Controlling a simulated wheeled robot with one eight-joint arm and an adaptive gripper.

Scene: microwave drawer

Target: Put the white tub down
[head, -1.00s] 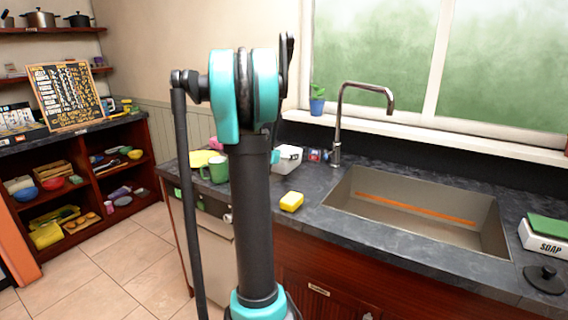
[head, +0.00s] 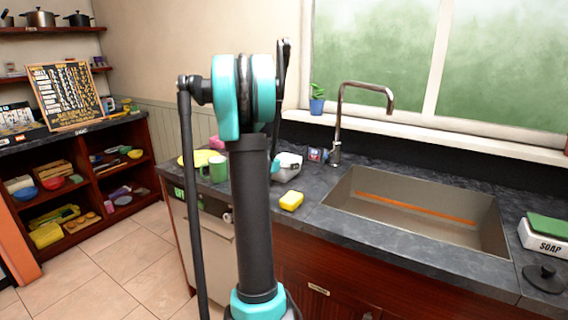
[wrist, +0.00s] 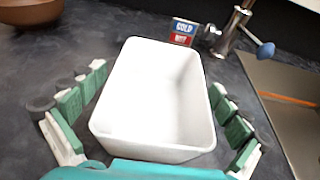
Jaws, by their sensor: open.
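The white tub (wrist: 150,125) is upright and empty between my gripper's fingers in the wrist view, and appears to rest on the dark countertop (wrist: 45,75). My gripper (wrist: 157,80) is open, with one green-padded finger along each side. The left finger has a small gap to the tub; the right fingertip is very close to its wall, and I cannot tell if they touch. In the head view, the tub (head: 290,160) stands behind the yellow sponge, partly hidden by my arm.
The sink (head: 420,210) and its faucet (head: 338,120) lie to the right of the tub. A red-and-blue box (wrist: 183,32) stands just behind it. A yellow sponge (head: 291,200) lies in front, and a green mug (head: 217,169) stands to the left. A brown bowl (wrist: 30,12) is far left.

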